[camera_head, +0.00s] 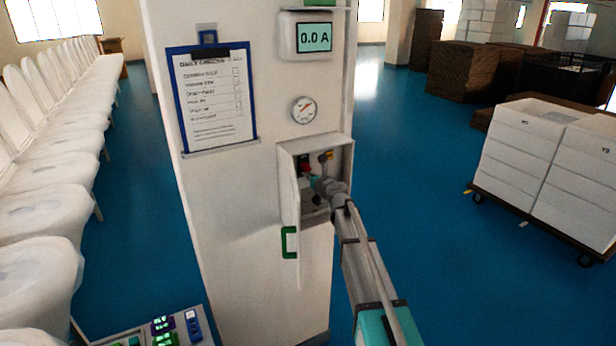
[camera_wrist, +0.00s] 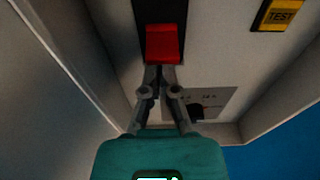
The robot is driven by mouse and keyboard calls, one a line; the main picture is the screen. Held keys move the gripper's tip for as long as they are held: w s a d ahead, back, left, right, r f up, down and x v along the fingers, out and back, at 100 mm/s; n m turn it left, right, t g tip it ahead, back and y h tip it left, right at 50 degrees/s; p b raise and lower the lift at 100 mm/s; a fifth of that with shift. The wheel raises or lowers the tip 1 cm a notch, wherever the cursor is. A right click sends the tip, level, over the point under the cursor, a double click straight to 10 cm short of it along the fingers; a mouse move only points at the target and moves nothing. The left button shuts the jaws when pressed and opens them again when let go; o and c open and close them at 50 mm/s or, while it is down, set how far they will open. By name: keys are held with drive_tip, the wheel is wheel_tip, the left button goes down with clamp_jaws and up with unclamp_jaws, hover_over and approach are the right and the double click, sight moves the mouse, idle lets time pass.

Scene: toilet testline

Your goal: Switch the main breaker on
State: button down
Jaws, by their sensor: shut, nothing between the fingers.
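The main breaker has a red lever (camera_wrist: 165,44) in a black housing (camera_wrist: 160,12), seen in the wrist view. It also shows small and partly hidden by my arm in the head view (camera_head: 305,163). It sits inside an open box (camera_head: 345,160) on the white column. My gripper (camera_wrist: 160,68) is shut and empty, its fingertips at the lower edge of the red lever. I cannot tell whether they touch it. In the head view my gripper reaches into the box from the right.
The box's door (camera_head: 290,215), with a green handle (camera_head: 289,242), stands open at the left. A yellow TEST label (camera_wrist: 280,15) is right of the lever. A display (camera_head: 314,37) above reads 0.0 A. A clipboard (camera_head: 213,98) and gauge (camera_head: 304,110) are on the column.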

drive_tip(key=shift+s+d+r+p, duration=0.15)
drive_tip(key=shift+r+p, duration=0.55)
drive_tip(key=shift+r, duration=0.1)
drive_tip(key=shift+f, duration=0.15)
drive_tip(key=shift+f+b, duration=0.2)
drive_tip(key=shift+b, duration=0.15)
drive_tip(key=s+d+r+p, duration=0.3)
drive_tip(key=s+r+p, duration=0.1)
drive_tip(key=s, duration=0.4)
drive_tip(key=shift+d+r, duration=0.15)
drive_tip(key=shift+d, duration=0.2)
idle(0.5)
